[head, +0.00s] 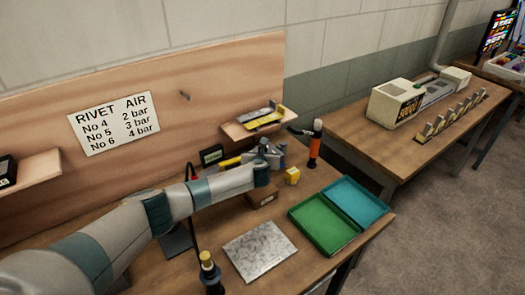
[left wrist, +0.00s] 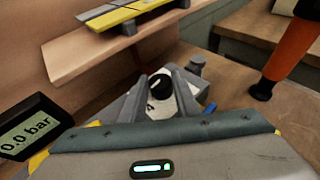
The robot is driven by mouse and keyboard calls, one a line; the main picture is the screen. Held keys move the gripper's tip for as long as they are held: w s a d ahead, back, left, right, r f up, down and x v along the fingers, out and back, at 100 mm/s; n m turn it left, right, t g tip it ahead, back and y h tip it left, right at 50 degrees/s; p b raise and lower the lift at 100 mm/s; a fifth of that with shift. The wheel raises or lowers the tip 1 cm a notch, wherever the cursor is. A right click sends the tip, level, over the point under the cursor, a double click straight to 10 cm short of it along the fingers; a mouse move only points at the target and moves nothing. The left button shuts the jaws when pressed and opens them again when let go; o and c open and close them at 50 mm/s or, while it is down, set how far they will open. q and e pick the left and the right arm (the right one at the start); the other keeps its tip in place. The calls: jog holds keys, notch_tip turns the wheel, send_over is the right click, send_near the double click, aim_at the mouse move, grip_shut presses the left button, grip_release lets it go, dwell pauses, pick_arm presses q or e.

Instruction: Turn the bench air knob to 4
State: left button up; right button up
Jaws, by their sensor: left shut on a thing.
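The bench air knob (left wrist: 159,84) is a small black knob with a white mark, on a pale dial plate (left wrist: 158,103). My left gripper (left wrist: 161,92) has one grey finger on each side of the knob and is shut on it. Part of a printed number shows near the left finger; the other numbers are hidden or too small to read. In the head view my left gripper (head: 268,152) is at the back of the bench and hides the knob. A dark display (left wrist: 25,140) beside it reads 0.0 bar. My right gripper is out of view.
A sign (head: 115,122) lists rivet numbers and bar values. A small shelf (head: 240,130) with a yellow-and-grey tool is just above my gripper. An orange-and-black tool (head: 315,145) stands to its right. Green (head: 322,245) and teal (head: 379,222) trays and a metal plate (head: 260,250) lie in front.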

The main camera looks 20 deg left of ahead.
pick_arm(q)
jog(key=shift+d+n+g+y, duration=0.15)
jog(key=shift+n+g+y, duration=0.15)
jog(key=shift+n+y, duration=0.65)
jog(key=o, duration=1.1)
jog(key=shift+c, duration=0.2)
jog(key=shift+s+d, duration=0.1)
jog(key=shift+s, duration=0.05)
jog(key=shift+v, duration=0.85)
jog(key=b+v, duration=0.3)
jog(key=v, duration=1.2)
jog(key=shift+s, duration=0.15)
jog(key=shift+d+r, duration=0.1)
